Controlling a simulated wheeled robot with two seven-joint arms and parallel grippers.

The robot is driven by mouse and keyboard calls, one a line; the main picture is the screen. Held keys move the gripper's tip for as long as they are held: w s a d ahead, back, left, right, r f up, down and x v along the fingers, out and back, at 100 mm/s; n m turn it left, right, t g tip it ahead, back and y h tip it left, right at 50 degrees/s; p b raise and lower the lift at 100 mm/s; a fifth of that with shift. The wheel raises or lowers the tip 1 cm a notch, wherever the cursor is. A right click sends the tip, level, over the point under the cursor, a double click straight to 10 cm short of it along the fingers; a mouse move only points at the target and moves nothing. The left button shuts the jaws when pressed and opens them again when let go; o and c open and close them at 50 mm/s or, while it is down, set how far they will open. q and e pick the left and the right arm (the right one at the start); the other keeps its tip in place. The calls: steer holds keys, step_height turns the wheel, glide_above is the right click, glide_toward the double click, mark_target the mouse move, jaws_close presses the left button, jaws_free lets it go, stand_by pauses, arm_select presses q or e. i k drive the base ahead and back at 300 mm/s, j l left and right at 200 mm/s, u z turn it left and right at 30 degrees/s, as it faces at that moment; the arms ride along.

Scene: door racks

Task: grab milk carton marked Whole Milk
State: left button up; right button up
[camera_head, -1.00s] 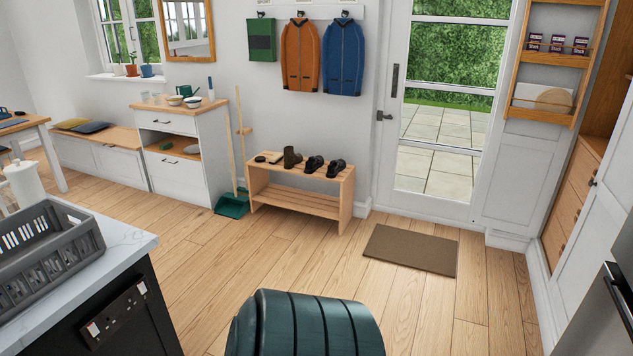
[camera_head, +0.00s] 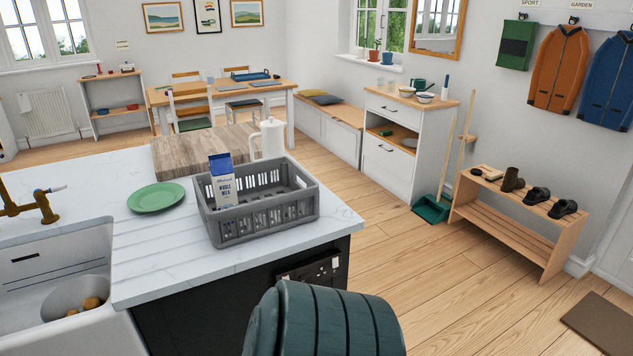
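The milk carton (camera_head: 222,183) is white with a blue top, and its front reads as whole milk. It stands upright inside a grey slatted crate (camera_head: 272,224), near the crate's left end. The crate sits on the white marble worktop (camera_head: 150,262) close to its right edge. Neither of my grippers shows in the head view.
A green plate (camera_head: 156,198) lies left of the crate. A white jug (camera_head: 271,138) and a wooden board (camera_head: 195,150) are behind it. A sink (camera_head: 65,290) with a brass tap (camera_head: 35,207) is at left. A dark green ribbed rounded object (camera_head: 325,322) fills the bottom foreground.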

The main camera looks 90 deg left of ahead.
mark_target(220, 166)
steer(key=j+u, duration=0.15)
steer(key=u, duration=1.45)
steer(key=k+l+u, duration=0.15)
steer(key=u, duration=1.55)
steer(key=i+l, duration=0.2)
steer(key=l, duration=0.15)
steer(key=i+l+u, duration=0.15)
steer(key=l, duration=0.2)
steer(key=i+l, duration=0.2)
steer(key=l, duration=0.15)
steer(key=i+l+u, duration=0.15)
steer(key=l, duration=0.25)
steer(key=k+l+u, duration=0.1)
steer(key=k+l, duration=0.15)
steer(key=l, duration=0.25)
steer(key=k+l+u, duration=0.1)
steer(key=k+l, duration=0.15)
steer(key=l, duration=0.2)
steer(key=k+l, duration=0.25)
steer(key=l, duration=0.2)
steer(key=u, duration=0.05)
